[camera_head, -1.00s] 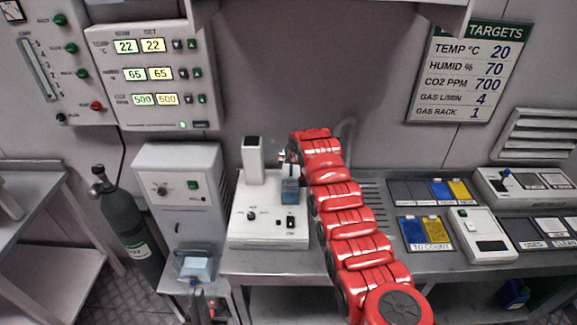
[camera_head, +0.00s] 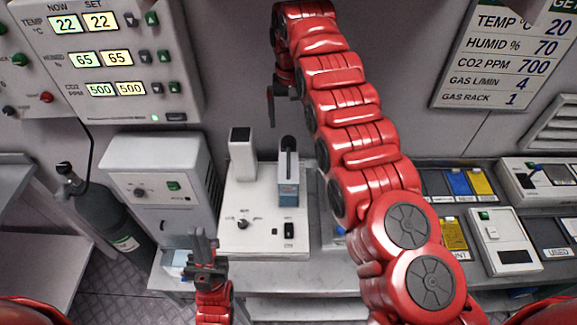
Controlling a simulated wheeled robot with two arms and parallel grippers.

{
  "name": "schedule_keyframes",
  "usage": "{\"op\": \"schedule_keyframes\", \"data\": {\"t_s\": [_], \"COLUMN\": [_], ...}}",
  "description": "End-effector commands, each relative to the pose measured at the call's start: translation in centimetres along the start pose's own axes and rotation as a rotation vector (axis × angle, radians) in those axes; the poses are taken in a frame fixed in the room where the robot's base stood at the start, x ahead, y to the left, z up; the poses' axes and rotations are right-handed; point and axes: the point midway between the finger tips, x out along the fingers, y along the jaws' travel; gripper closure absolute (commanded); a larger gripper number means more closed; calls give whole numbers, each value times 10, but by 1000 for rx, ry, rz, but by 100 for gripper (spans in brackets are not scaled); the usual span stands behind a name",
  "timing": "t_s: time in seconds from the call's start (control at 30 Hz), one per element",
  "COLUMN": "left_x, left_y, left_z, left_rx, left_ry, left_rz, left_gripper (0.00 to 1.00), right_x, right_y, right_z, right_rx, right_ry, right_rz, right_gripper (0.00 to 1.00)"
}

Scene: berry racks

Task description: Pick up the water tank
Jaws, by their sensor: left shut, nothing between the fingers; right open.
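A pale blue-white box (camera_head: 180,260), which looks like the water tank, sits low at the front of the grey cabinet (camera_head: 157,188). My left gripper (camera_head: 202,238) points upward just right of it and partly covers it; the fingers are together with nothing between them. Whether the gripper touches the box I cannot tell. My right gripper (camera_head: 279,98) is high in front of the wall, above the white bench device (camera_head: 265,220). It is open and empty, partly hidden by my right arm.
The white device carries a grey post and a blue block (camera_head: 288,192). A dark gas cylinder (camera_head: 108,218) stands left of the cabinet. A control panel (camera_head: 105,60) and a targets sign (camera_head: 495,65) hang on the wall. Trays with blue and yellow pieces (camera_head: 455,185) lie at right.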

Motion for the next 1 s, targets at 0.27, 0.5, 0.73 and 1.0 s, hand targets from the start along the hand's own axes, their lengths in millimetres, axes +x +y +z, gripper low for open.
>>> {"op": "schedule_keyframes", "data": {"t_s": [0.27,0.5,0.73,1.0], "left_x": [-56,-60,-50,-35], "left_y": [3,3,2,2], "left_z": [10,10,9,6], "left_rx": [0,0,0,0], "left_ry": [0,1,0,0], "left_rz": [0,0,0,0], "left_gripper": [100,100,100,100], "right_x": [58,83,108,127], "right_y": [0,-2,0,-3], "right_z": [0,-2,-1,-1], "right_rx": [0,-1,1,0], "right_ry": [0,3,0,-4], "right_rz": [0,-3,1,2], "right_gripper": [0,0,0,0]}}
